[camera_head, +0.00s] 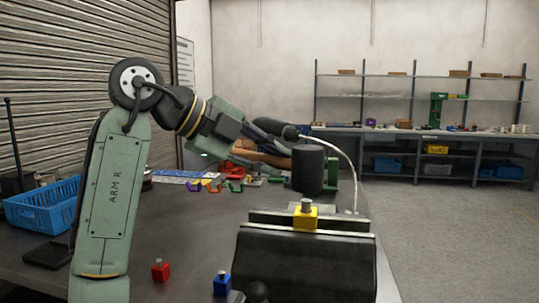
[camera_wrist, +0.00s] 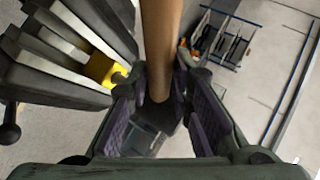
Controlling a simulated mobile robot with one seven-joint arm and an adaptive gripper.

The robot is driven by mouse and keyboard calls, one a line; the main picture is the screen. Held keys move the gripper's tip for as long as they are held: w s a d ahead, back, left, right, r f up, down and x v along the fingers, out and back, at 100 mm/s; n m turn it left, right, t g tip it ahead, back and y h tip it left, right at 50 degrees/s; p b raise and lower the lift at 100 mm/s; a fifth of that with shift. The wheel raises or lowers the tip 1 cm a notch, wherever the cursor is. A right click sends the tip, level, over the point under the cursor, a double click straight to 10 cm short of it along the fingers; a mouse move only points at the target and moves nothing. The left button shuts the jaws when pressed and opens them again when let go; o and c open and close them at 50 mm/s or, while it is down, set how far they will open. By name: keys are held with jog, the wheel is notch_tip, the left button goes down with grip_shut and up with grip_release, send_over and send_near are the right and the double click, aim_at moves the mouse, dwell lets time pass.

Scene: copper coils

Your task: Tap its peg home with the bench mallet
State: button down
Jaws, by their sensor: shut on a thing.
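My gripper (camera_head: 236,148) is shut on the wooden handle of the mallet (camera_head: 308,169). The mallet's dark, round head is held in the air behind and above the vise (camera_head: 305,262). In the wrist view the handle (camera_wrist: 160,45) runs between my fingers (camera_wrist: 163,80). A yellow block (camera_head: 305,221) sits between the vise jaws, with a grey peg (camera_head: 306,204) standing out of its top. The yellow block also shows in the wrist view (camera_wrist: 103,70), beside the handle and apart from it. How deep the peg sits is hidden.
A red block (camera_head: 160,271) and a blue block (camera_head: 221,285), each with a peg, stand left of the vise. A blue crate (camera_head: 42,208) is at the far left. Coloured parts (camera_head: 215,186) and a green stand (camera_head: 332,172) are farther back on the dark bench.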

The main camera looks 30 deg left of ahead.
notch_tip(320, 180, down, 3)
jog(key=shift+f+b, duration=0.2)
jog(key=shift+b, duration=0.35)
jog(key=shift+r, duration=0.3)
jog(key=shift+r+p, duration=1.65)
jog(key=shift+p, duration=0.35)
notch_tip(320, 180, down, 5)
jog(key=b, duration=0.3)
jog(key=shift+r, duration=0.1)
notch_tip(320, 180, up, 9)
jog(key=p, duration=0.7)
